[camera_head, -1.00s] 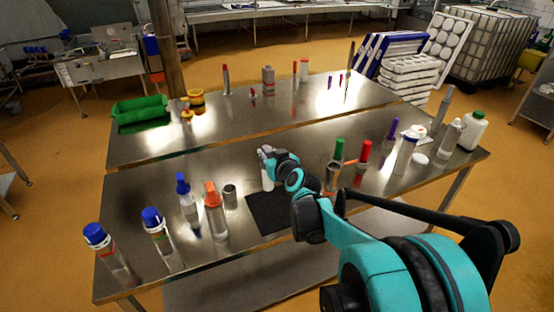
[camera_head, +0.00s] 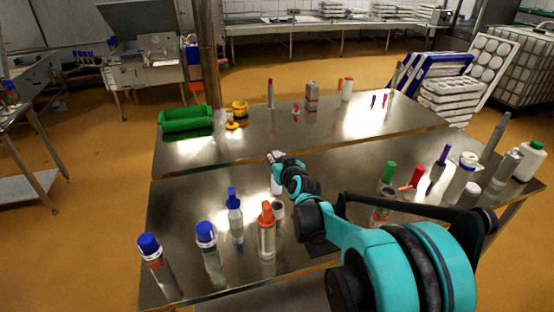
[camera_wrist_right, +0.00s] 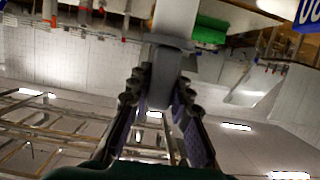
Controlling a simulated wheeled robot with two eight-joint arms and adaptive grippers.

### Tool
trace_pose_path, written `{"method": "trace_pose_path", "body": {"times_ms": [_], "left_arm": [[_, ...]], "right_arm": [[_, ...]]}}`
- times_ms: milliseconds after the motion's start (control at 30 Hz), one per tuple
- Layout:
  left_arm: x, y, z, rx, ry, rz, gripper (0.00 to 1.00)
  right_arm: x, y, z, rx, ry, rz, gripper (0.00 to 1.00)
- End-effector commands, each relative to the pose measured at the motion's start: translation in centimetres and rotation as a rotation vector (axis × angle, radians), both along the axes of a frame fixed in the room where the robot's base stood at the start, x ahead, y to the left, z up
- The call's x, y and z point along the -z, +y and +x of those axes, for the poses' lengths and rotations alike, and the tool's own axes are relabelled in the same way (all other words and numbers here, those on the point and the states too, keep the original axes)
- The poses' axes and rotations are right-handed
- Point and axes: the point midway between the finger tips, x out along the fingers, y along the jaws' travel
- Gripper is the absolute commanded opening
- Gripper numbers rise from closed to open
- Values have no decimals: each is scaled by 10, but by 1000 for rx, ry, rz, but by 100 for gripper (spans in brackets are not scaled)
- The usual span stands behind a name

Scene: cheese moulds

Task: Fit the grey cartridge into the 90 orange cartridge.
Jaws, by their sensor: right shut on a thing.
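My right gripper (camera_head: 277,160) is shut on a pale grey piece (camera_head: 276,184), seemingly the grey cartridge, and holds it above the near table. The right wrist view shows this piece (camera_wrist_right: 176,18) pinched between my ridged fingers (camera_wrist_right: 160,95), with a wider collar beyond them. The orange-capped cartridge (camera_head: 267,238) stands upright on the near table, below and slightly left of my right gripper, apart from the held piece. Its label is too small to read. My left gripper is not in view.
A short grey cup (camera_head: 279,211) stands right beside the orange-capped cartridge. Blue-capped bottles (camera_head: 208,245) stand to the left. Green-, red- and purple-capped bottles (camera_head: 441,163) stand to the right, some behind my arm. A green bin (camera_head: 186,119) sits on the far table.

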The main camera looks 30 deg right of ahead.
Motion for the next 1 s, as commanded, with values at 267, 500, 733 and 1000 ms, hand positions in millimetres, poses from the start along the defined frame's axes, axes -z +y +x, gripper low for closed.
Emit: {"method": "trace_pose_path", "body": {"times_ms": [267, 500, 733, 1000], "left_arm": [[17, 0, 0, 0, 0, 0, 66], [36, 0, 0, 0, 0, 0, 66], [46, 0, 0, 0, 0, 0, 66], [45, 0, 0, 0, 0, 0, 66]], "right_arm": [[20, 0, 0, 0, 0, 0, 0], [44, 0, 0, 0, 0, 0, 0], [57, 0, 0, 0, 0, 0, 0], [56, 0, 0, 0, 0, 0, 0]]}}
